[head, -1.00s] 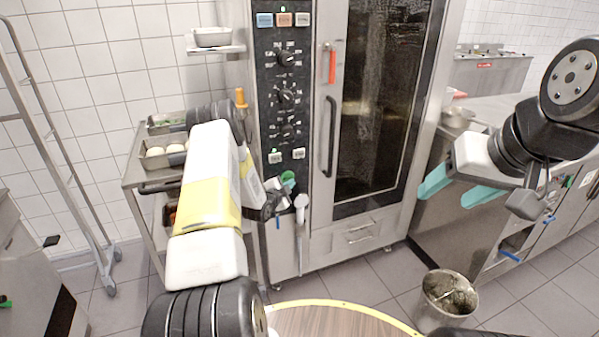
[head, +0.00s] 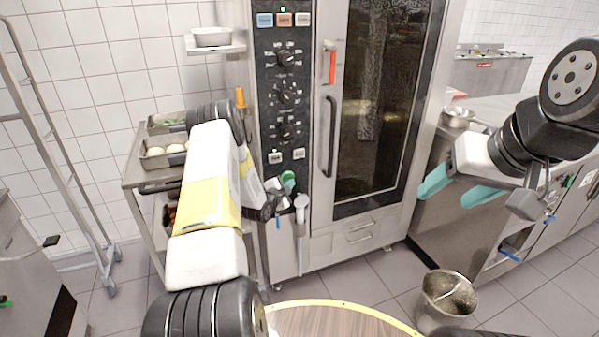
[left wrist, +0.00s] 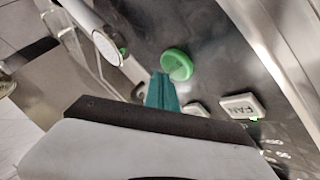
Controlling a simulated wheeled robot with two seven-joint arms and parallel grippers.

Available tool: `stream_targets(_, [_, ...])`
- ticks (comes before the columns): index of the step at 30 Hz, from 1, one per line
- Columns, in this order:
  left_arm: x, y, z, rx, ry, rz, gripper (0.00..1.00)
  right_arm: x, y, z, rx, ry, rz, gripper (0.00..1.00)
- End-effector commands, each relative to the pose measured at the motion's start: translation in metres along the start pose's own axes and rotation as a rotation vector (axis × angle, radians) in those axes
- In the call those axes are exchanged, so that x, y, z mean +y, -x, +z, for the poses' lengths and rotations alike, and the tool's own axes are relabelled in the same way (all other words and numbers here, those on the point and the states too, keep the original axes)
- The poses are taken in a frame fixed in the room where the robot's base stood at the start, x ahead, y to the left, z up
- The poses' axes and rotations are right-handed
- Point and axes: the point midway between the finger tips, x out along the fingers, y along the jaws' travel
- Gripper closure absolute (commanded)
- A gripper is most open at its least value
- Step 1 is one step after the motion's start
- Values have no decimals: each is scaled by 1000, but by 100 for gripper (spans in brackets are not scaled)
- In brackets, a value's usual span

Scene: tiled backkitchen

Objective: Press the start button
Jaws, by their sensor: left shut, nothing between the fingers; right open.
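A round green button (head: 288,177) sits low on the dark control panel of the tall oven, below two white square buttons. The green button also shows in the left wrist view (left wrist: 176,64), with no readable label. My left gripper (left wrist: 162,90) is shut and empty, its teal fingertips close beside the green button. I cannot tell whether they touch it. In the head view my left forearm and wrist partly cover the panel's lower left. My right gripper (head: 462,186) is open and empty, off to the right in front of the counter.
A white button marked FAN (left wrist: 242,105) lies close to my left fingers. A white spray head (head: 301,201) hangs just below the green button. The oven door has a long vertical handle (head: 329,137). A trolley with trays (head: 160,154) stands left; a metal bucket (head: 432,312) is on the floor.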

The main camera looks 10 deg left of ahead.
Motion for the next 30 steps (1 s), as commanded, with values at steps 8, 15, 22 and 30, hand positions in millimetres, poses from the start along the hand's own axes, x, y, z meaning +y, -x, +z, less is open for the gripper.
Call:
stream_targets(8, [0, 0, 0, 0, 0, 0, 100, 0, 0, 0, 0, 0, 0, 40])
stream_targets(15, [0, 0, 0, 0, 0, 0, 100, 0, 0, 0, 0, 0, 0, 40])
stream_targets(22, [-1, -1, 1, 0, 0, 0, 100, 0, 0, 0, 0, 0, 0, 40])
stream_targets(30, [-4, -6, 4, 0, 0, 0, 100, 0, 0, 0, 0, 0, 0, 40])
